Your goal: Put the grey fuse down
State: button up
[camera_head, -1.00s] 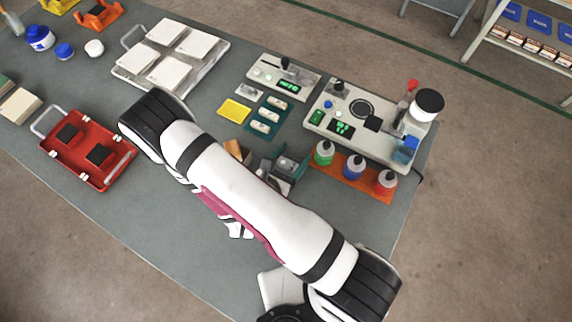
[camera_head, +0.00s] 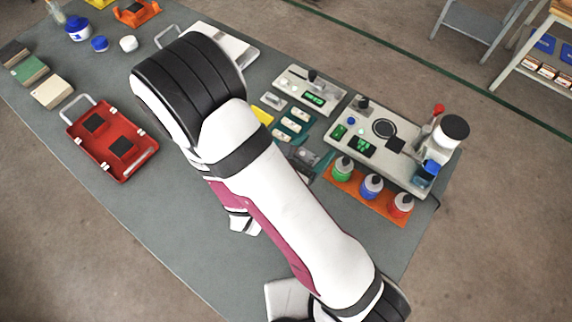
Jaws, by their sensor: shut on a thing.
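My arm crosses the middle of the view, and my gripper is hidden beneath or behind it. I cannot make out the grey fuse. A teal holder (camera_head: 300,126) with small pale pieces lies right of my arm's elbow. A yellow pad (camera_head: 262,115) and a small light grey piece (camera_head: 273,100) lie beside it. A grey and teal object (camera_head: 304,158) shows partly at my arm's right edge; I cannot tell what it is.
A red case (camera_head: 108,140) lies on the left. A white tray (camera_head: 243,52) is partly covered by my arm. On the right stand two instrument panels (camera_head: 311,92) (camera_head: 405,143) and an orange rack (camera_head: 377,203) with bottles. The grey table (camera_head: 165,215) is clear at the front left.

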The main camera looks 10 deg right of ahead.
jog(key=w+a+r+n+t+y, duration=0.15)
jog(key=w+r, duration=0.35)
jog(key=r, duration=0.7)
jog(key=w+a+r+n+t+y, duration=0.1)
jog(key=w+a+r+n+y, duration=0.25)
jog(key=r, duration=0.75)
jog(key=n+t+y, duration=0.1)
jog(key=n+y, duration=0.3)
send_over(201, 206)
notch_tip(201, 206, down, 24)
notch_tip(201, 206, down, 9)
jog(key=shift+r, duration=0.2)
jog(key=shift+f, duration=0.1)
